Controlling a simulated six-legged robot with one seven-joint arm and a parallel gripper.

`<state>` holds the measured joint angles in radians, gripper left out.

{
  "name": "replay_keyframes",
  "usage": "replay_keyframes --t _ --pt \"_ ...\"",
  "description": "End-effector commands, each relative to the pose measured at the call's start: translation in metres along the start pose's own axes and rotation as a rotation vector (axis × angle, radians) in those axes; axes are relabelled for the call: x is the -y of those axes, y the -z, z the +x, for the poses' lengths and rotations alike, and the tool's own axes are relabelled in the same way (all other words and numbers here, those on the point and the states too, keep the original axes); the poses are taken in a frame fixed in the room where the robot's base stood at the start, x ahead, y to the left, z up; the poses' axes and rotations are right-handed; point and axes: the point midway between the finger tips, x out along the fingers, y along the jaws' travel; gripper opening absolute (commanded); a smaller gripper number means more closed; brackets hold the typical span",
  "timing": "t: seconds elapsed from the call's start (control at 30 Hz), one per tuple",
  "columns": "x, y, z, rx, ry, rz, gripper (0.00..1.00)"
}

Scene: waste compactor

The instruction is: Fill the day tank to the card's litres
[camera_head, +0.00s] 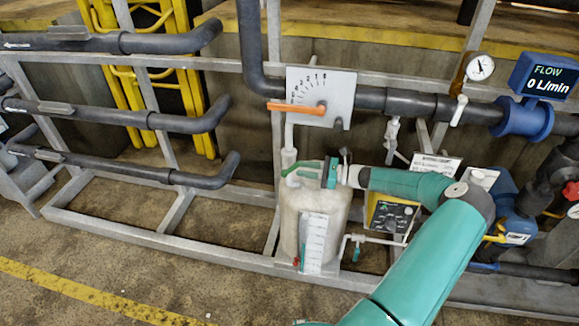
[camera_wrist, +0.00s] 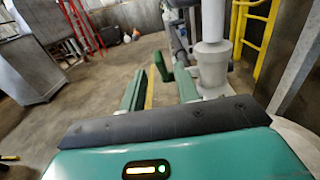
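The pale day tank (camera_head: 338,214) stands upright behind the frame's lower rail, with a white level strip (camera_head: 313,243) on its front; its level is too small to read. Above it, a white scale plate (camera_head: 340,88) carries an orange lever (camera_head: 296,107) lying nearly level, pointing left. The blue flow meter (camera_head: 541,76) reads 0 L/min. A white printed card (camera_head: 436,164) is right of my wrist, its text unreadable. My gripper (camera_head: 300,171) is at the tank's top beside the white inlet pipe (camera_wrist: 211,65). Its fingers are apart in the wrist view (camera_wrist: 160,90); a dark green piece (camera_wrist: 161,66) shows between them.
A round pressure gauge (camera_head: 480,67) sits on the main pipe at right. A small drain tap (camera_head: 356,252) is low beside the tank. Grey pipes (camera_head: 120,116) and yellow ladders (camera_head: 183,85) are left. The floor in front is clear.

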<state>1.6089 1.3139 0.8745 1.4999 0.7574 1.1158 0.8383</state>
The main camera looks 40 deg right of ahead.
Motion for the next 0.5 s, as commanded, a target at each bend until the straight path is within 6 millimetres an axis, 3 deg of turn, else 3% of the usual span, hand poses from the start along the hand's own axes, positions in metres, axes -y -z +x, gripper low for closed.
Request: replay_keyframes --t 0.23,0.5 --pt "0.002 0.001 0.044 0.0 0.0 0.001 0.32" --pt "0.004 0.0 0.058 -0.001 0.002 0.001 0.32"
